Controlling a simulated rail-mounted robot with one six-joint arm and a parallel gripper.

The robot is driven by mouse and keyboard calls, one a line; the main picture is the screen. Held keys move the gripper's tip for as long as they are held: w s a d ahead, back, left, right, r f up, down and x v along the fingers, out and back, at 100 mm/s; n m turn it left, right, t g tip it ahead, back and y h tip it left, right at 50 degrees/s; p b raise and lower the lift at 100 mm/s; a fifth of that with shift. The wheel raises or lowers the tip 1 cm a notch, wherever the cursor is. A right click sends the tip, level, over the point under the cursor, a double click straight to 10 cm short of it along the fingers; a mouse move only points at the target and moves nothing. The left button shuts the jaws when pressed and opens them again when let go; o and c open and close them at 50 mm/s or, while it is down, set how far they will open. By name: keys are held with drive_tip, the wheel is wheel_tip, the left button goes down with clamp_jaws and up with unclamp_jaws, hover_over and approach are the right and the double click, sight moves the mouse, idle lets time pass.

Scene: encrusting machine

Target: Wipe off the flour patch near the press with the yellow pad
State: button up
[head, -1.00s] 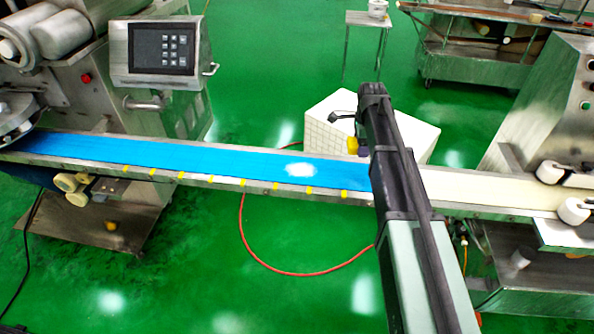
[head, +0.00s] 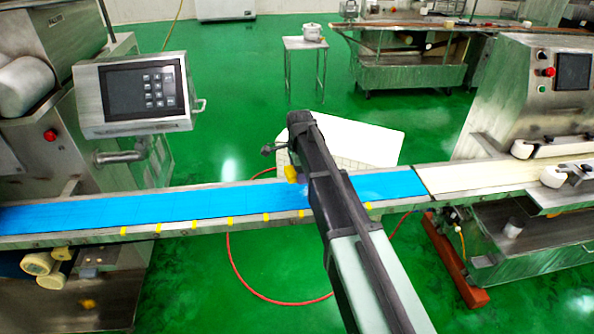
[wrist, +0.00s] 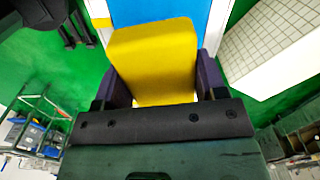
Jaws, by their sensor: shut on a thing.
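The yellow pad (head: 290,174) is held in my gripper (head: 299,177), low over the blue conveyor belt (head: 180,205). In the wrist view the pad (wrist: 155,60) fills the space between the dark fingers of my gripper (wrist: 163,82). The blue belt shows behind the pad there. I cannot tell whether the pad touches the belt.
A machine with a control panel (head: 145,90) stands at left. The cream belt (head: 480,175) and another machine (head: 530,85) are at right. A white box (head: 365,140) stands behind the belt. A red hose (head: 250,285) lies on the green floor.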

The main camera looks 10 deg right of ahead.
sight(301, 194)
drive_tip(key=shift+d+f, duration=0.25)
drive_tip(key=shift+d, duration=0.05)
drive_tip(key=shift+d+f+b, duration=0.1)
drive_tip(key=shift+f+b, duration=0.2)
drive_tip(key=shift+b, duration=0.25)
wheel_tip(301, 194, down, 5)
drive_tip(key=b, duration=0.5)
drive_tip(key=shift+f+b, duration=1)
drive_tip(key=shift+f, duration=0.05)
drive_tip(key=shift+r, duration=0.1)
drive_tip(key=shift+s+d+r, duration=0.1)
drive_tip(key=shift+d, duration=1.7)
drive_tip(key=shift+s+d+f, duration=0.1)
drive_tip(key=shift+d, duration=0.75)
drive_tip(key=shift+s+d+f, duration=0.1)
drive_tip(key=shift+d, duration=0.75)
drive_tip(key=shift+s+d+r, duration=0.1)
drive_tip(key=shift+d, duration=2.05)
